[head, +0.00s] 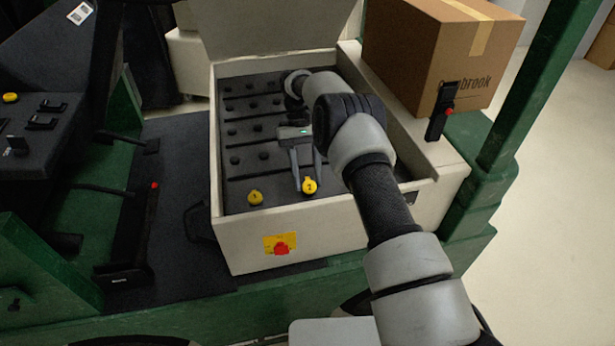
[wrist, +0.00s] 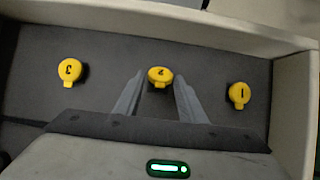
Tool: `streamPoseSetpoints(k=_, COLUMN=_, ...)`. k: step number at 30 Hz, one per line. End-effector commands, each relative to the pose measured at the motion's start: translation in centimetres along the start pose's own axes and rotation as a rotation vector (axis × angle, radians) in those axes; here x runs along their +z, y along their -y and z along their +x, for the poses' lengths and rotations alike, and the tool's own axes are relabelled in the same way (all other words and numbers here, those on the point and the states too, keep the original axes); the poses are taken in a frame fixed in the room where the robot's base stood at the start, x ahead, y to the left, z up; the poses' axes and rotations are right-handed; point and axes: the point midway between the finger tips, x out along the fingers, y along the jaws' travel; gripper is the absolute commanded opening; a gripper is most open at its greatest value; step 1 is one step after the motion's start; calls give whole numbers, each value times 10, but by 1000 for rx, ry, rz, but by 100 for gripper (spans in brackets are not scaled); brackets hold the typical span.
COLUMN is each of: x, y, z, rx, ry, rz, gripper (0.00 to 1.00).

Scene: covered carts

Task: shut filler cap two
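Filler cap two (head: 310,186) is a round yellow cap marked 2 at the front of the open battery box. It looks tipped up compared with the flatter caps beside it. In the wrist view cap two (wrist: 160,74) looks foreshortened, upper middle, between my fingers. My gripper (head: 306,184) is open, pointing down into the box, its fingertips close to either side of cap two. In the wrist view my gripper (wrist: 159,82) shows a small gap around the cap; I cannot tell whether it touches.
Cap one (head: 255,197) is left of cap two; cap three (wrist: 70,70) shows in the wrist view, hidden by my arm in the head view. The box walls (head: 290,222) stand close around. A red switch (head: 281,248) is on the front. A carton (head: 440,50) stands right.

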Motion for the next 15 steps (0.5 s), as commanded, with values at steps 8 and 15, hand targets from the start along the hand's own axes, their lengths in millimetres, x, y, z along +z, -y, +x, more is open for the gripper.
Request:
streamPoseSetpoints(k=8, x=0, y=0, z=0, rx=0, ry=-1, rz=0, gripper=48)
streamPoseSetpoints(k=15, x=8, y=0, z=-15, rx=0, ry=-5, rz=0, gripper=48)
